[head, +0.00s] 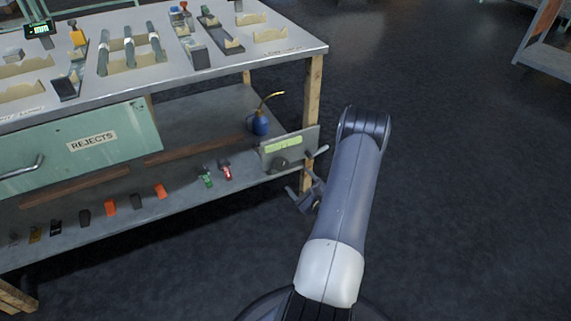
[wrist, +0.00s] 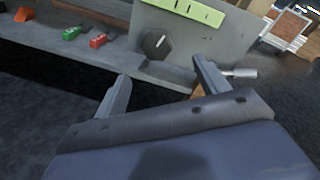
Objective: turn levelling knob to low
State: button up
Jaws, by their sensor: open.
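The levelling knob (wrist: 157,43) is a dark, many-sided knob with a white pointer line, on a grey panel (wrist: 205,42) under a green label strip (wrist: 186,10) with black marks. The label's wording is too small to read. In the head view the knob (head: 280,164) sits low on the panel (head: 306,146) at the table's right end. My gripper (wrist: 162,71) is open and empty. Its two fingers point toward the panel, just below the knob in the wrist view and apart from it. In the head view my gripper (head: 304,192) is small and dark beside the table leg.
A light rod (wrist: 240,72) sticks out at the panel's right edge. A green piece (wrist: 72,33) and a red piece (wrist: 98,41) lie on the lower shelf left of the panel. A blue oil can (head: 260,122) stands behind it. The floor to the right is clear.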

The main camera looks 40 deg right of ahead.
aim_at(283, 166)
jog(key=w+m, duration=0.2)
jog(key=w, duration=0.1)
jog(key=w+m, duration=0.3)
jog(key=w+d+f+m+t, duration=0.1)
jog(key=w+m, duration=0.2)
jog(key=shift+b, duration=0.3)
jog(key=shift+c, duration=0.3)
